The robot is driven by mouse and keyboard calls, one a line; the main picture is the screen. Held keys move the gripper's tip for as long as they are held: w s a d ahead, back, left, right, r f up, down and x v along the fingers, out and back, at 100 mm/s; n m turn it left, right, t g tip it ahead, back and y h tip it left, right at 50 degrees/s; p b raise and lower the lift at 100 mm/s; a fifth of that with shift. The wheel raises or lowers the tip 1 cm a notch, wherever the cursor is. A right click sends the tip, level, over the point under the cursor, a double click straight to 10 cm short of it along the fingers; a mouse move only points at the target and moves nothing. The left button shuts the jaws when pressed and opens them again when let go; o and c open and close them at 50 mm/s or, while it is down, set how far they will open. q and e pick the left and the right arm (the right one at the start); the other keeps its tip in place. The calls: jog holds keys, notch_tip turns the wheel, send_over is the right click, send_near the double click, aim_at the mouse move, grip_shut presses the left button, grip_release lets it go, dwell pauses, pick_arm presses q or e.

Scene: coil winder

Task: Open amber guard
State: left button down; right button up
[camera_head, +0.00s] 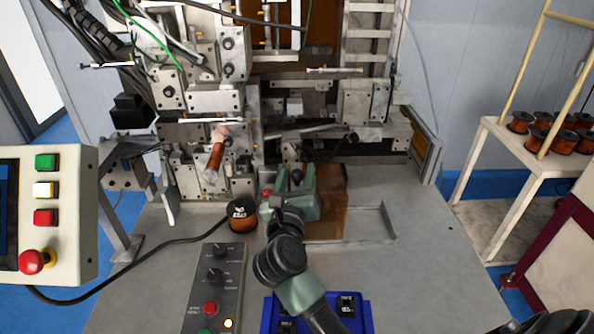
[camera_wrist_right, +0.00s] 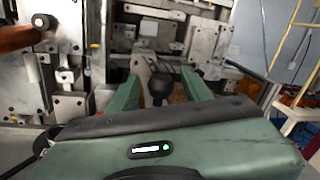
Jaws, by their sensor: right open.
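The amber guard (camera_head: 334,215) is a brown, see-through panel low at the front of the machine, right of centre in the head view. My right gripper (camera_head: 296,174) is at its left side and covers part of it. The gripper is open, its green fingers apart. A black round knob (camera_head: 297,175) shows between the fingers; in the right wrist view the knob (camera_wrist_right: 160,86) also sits between them, with a gap on each side. Whether the knob belongs to the guard I cannot tell. My left gripper is not in view.
A copper spool (camera_head: 243,214) stands left of my right gripper. A control box (camera_head: 215,285) and a blue tray (camera_head: 362,312) lie at the front. A button panel (camera_head: 75,220) is at far left. A side table (camera_head: 545,163) carries several spools. The bench right of the guard is clear.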

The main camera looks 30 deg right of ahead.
jog(key=shift+w, duration=0.1)
grip_shut()
dwell(1.4)
